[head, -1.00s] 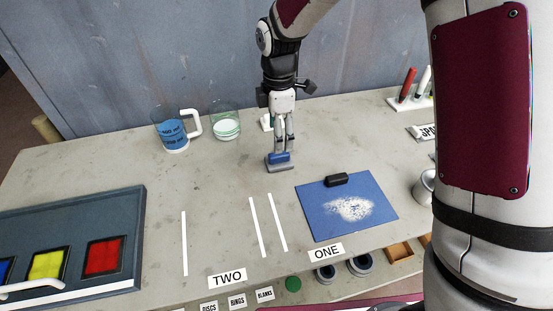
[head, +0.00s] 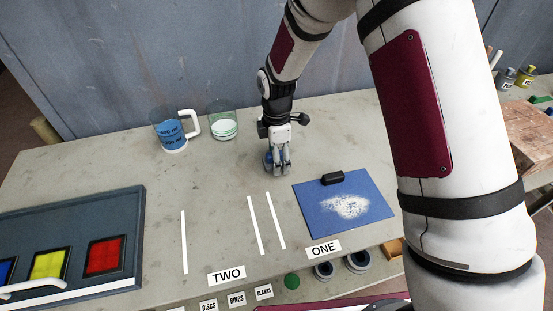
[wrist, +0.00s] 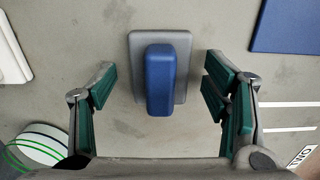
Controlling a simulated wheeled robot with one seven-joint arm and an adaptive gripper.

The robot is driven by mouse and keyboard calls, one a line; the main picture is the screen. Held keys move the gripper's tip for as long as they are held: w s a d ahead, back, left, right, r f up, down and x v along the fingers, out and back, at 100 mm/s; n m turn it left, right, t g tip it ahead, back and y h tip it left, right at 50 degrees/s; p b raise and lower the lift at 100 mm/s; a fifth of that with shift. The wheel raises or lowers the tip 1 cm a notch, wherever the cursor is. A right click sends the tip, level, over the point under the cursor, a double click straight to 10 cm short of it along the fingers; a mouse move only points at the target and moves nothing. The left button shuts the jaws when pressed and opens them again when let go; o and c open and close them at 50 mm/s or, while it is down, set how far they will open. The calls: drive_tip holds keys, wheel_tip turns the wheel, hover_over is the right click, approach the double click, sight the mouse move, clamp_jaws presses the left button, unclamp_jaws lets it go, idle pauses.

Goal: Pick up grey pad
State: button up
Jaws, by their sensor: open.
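The grey pad (wrist: 138,45) lies flat on the table and has a blue block-shaped handle (wrist: 160,80) on top. In the wrist view it sits between the two green-lined fingers of my gripper (wrist: 155,88), with a gap on each side. My gripper is open and empty, and no finger touches the handle. In the head view my gripper (head: 277,170) points down over the pad at the back middle of the table. It hides most of the pad there, with some of the blue handle (head: 267,158) showing at its left.
A blue mat (head: 325,218) with white powder and a black block (head: 332,178) lies to the right. A blue-marked jug (head: 170,130) and a glass (head: 223,125) stand at the left. The panel with coloured squares (head: 130,200) is further left. Table around the pad is clear.

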drive_tip(key=shift+c, duration=0.5)
drive_tip(key=c, duration=1.1)
drive_tip(key=shift+r, duration=0.1)
drive_tip(key=shift+r, duration=0.55)
wheel_tip(320, 180, up, 2)
drive_tip(key=shift+r+b, duration=0.2)
drive_tip(key=shift+b, duration=0.1)
drive_tip(key=r, duration=0.1)
hover_over(302, 207)
drive_tip(key=shift+r, duration=0.2)
